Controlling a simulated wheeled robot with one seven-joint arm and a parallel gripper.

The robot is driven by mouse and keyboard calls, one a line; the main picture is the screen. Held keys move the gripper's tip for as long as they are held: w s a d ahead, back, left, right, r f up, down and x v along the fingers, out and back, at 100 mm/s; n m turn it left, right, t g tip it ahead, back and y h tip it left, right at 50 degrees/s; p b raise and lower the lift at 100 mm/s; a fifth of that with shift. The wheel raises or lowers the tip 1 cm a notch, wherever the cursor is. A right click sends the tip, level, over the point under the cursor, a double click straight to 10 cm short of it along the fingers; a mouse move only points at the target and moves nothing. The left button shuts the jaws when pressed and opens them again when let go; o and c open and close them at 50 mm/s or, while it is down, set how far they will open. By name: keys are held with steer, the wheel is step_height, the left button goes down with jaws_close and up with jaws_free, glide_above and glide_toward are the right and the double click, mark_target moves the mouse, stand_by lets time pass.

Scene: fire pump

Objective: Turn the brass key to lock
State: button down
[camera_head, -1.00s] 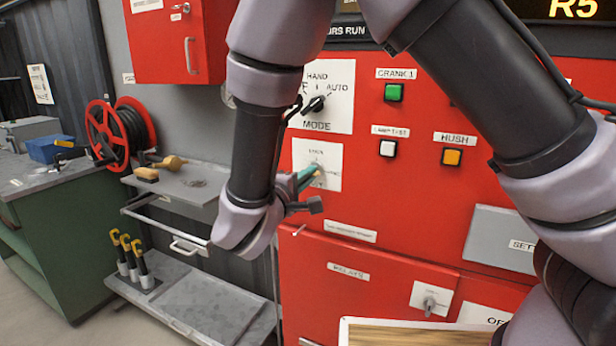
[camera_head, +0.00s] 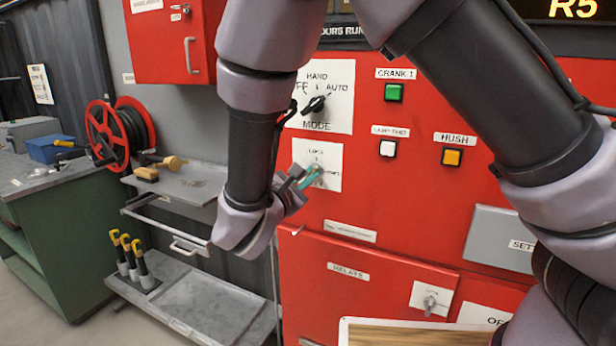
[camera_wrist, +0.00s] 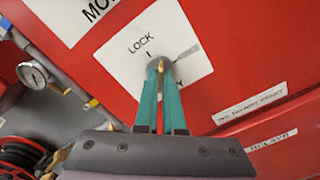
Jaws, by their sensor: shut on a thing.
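The brass key (camera_wrist: 168,84) shows between the two teal fingertips of my gripper (camera_wrist: 162,82) in the wrist view. My gripper is shut on it, right at the round grey lock on a white plate (camera_wrist: 125,60). The plate carries the word LOCK at its upper left with a short tick below it. A short grey strip reaches from the lock to the upper right. The fingers hide most of the key and part of the lower label. In the head view, the plate (camera_head: 332,157) is on the red panel, with my gripper (camera_head: 312,177) against its lock.
The MODE selector (camera_head: 316,104) sits just above the lock plate, with CRANK 1 (camera_head: 394,92), a white button and HUSH (camera_head: 452,157) to the right. The RELAYS door (camera_head: 360,300) is below.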

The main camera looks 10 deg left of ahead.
steer(key=shift+n, duration=3.9)
steer(key=c, duration=1)
jaws_free()
steer(key=v, duration=1.1)
